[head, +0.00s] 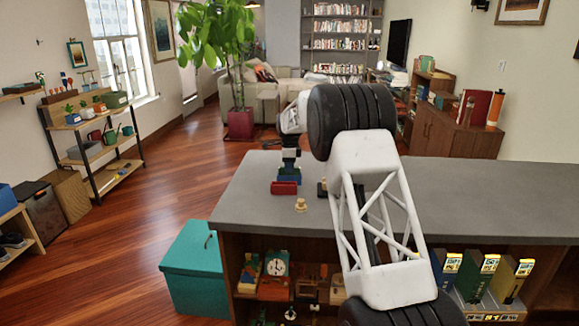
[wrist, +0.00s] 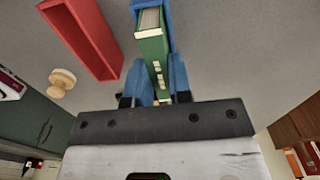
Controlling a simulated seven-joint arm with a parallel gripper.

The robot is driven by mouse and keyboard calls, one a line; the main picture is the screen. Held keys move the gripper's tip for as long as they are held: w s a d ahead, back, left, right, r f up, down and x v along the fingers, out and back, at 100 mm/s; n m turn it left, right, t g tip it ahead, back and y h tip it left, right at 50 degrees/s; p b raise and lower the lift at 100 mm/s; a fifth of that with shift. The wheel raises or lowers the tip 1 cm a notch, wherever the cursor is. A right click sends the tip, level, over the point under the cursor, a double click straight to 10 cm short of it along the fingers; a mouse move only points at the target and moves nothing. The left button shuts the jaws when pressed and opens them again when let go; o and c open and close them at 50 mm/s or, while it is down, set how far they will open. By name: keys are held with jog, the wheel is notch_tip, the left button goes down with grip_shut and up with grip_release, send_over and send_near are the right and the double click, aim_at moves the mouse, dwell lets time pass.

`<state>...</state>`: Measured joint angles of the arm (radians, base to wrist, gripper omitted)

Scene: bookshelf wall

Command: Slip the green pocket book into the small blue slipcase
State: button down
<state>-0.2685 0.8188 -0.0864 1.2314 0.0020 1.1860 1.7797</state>
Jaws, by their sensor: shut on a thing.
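My gripper (wrist: 160,75) is shut on the green pocket book (wrist: 152,50), which stands between its two blue fingers with its spine and page edge showing. The small blue slipcase (wrist: 168,18) is at the top of the wrist view, and its blue shows on both sides of the book's far end. How far the book is inside it, if at all, I cannot tell. In the head view my gripper (head: 290,160) hangs over the grey counter, with green and the blue slipcase (head: 289,179) just below it, small and partly hidden.
A red open box (wrist: 82,35) lies close to the left of the slipcase in the wrist view. A wooden knob-shaped piece (head: 300,205) stands nearer the front edge of the grey counter (head: 480,190). The counter's right part is clear.

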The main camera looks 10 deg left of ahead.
jog(key=shift+f, duration=0.6)
jog(key=c, duration=0.6)
grip_release()
jog(key=shift+o, duration=0.2)
jog(key=shift+r, duration=0.1)
jog(key=shift+r, duration=3.4)
jog(key=shift+r, duration=0.1)
